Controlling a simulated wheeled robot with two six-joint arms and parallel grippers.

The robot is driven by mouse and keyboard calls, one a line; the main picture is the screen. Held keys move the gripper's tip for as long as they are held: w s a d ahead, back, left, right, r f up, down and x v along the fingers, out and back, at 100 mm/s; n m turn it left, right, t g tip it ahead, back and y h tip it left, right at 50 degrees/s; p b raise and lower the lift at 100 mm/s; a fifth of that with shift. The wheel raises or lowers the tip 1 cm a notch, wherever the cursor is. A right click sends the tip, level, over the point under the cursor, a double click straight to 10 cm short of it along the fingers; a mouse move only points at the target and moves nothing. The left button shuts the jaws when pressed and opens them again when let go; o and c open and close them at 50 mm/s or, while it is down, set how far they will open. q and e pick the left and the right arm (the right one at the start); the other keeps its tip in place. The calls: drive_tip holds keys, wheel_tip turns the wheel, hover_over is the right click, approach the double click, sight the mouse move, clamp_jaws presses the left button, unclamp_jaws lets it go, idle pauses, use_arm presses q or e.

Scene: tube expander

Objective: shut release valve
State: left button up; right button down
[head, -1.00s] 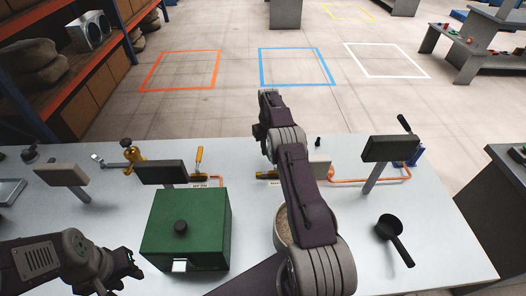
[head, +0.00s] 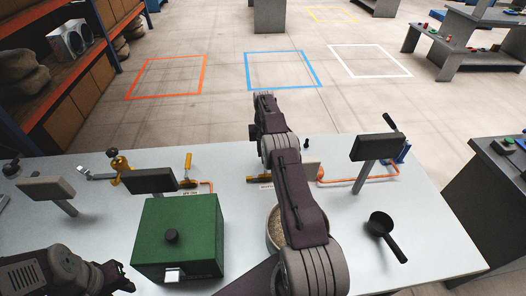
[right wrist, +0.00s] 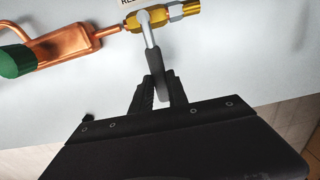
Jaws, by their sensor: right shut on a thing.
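The release valve has a brass body (right wrist: 150,18) at the top of the right wrist view, by a partly cut-off label. Its grey lever with a dark grip (right wrist: 155,62) points down from the body, across the line of the pipe. My right gripper (right wrist: 158,90) is shut on the lever's grip. The arm hides the lever and the right fingertips there. My left gripper (head: 122,279) is at the lower left, away from the valve; its jaws are unclear.
A copper pipe (right wrist: 72,43) with a green part (right wrist: 14,62) adjoins the valve. A green box (head: 178,238) stands left of my right arm. A black pan (head: 386,237) lies at right. Dark panels on posts (head: 375,147) stand along the table (head: 345,225).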

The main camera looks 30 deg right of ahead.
drive_tip(key=shift+w+d+r, duration=0.1)
drive_tip(key=shift+r, duration=0.05)
drive_tip(key=c, duration=1.3)
unclamp_jaws()
drive_tip(key=shift+c, duration=0.2)
drive_tip(key=shift+o, duration=0.3)
wheel_tip(320, 180, up, 5)
drive_tip(key=shift+r+p, duration=0.15)
drive_tip(key=shift+p, duration=0.5)
wheel_tip(320, 180, up, 4)
drive_tip(key=p, duration=0.3)
drive_tip(key=shift+p, duration=0.35)
drive_tip(key=shift+f, duration=0.2)
